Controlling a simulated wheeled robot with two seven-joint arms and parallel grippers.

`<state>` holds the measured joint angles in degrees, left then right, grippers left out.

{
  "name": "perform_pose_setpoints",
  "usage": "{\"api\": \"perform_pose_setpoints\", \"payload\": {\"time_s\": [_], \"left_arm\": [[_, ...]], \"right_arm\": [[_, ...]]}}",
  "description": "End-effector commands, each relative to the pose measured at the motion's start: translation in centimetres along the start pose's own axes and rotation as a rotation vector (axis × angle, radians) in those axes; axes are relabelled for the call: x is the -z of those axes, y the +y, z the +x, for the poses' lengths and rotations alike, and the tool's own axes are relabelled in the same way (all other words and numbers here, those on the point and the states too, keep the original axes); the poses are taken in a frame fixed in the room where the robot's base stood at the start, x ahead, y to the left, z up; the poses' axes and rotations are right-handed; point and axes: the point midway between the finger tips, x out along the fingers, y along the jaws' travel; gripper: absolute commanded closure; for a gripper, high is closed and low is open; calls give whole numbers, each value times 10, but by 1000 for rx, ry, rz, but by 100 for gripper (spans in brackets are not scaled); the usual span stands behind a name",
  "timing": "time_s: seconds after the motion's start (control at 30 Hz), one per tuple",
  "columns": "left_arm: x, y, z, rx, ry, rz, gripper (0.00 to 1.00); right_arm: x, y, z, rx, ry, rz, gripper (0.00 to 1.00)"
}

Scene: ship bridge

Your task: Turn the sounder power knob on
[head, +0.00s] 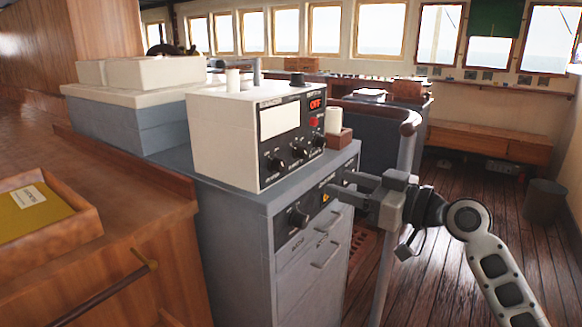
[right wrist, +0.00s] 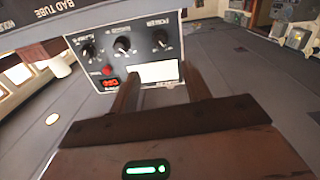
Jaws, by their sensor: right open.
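The sounder is a cream box with a black front panel (head: 290,137) on top of a grey cabinet. Its red display reads OFF (head: 315,104). The panel carries a row of black knobs; the knob at its left end (head: 275,162) matches the one labelled POWER (right wrist: 160,42) in the right wrist view, where the panel appears upside down. My right gripper (head: 338,185) is in front of the cabinet, lower and to the right of the panel. Its fingers (right wrist: 161,80) are apart and empty, and no knob is between them. My left gripper is not in view.
The grey cabinet (head: 237,240) has a lower panel with a large knob (head: 297,216) and drawer handles. A wooden tray (head: 82,226) lies at left.

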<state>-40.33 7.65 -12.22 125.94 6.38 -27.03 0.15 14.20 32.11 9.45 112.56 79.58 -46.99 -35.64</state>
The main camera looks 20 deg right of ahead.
Motion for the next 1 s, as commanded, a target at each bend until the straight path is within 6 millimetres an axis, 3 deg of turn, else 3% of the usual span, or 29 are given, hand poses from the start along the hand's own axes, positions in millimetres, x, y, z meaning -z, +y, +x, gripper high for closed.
{"api": "perform_pose_setpoints", "payload": {"time_s": [0.3, 0.5, 0.7, 1.0], "left_arm": [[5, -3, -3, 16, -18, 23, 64], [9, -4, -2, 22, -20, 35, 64], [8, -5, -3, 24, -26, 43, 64], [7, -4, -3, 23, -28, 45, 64]], "right_arm": [[4, 0, 72, 0, 4, 5, 52], [2, 0, 108, -1, 1, 3, 52], [0, 0, 126, -1, 0, 2, 52], [-1, 0, 129, -2, -1, 1, 52]]}}
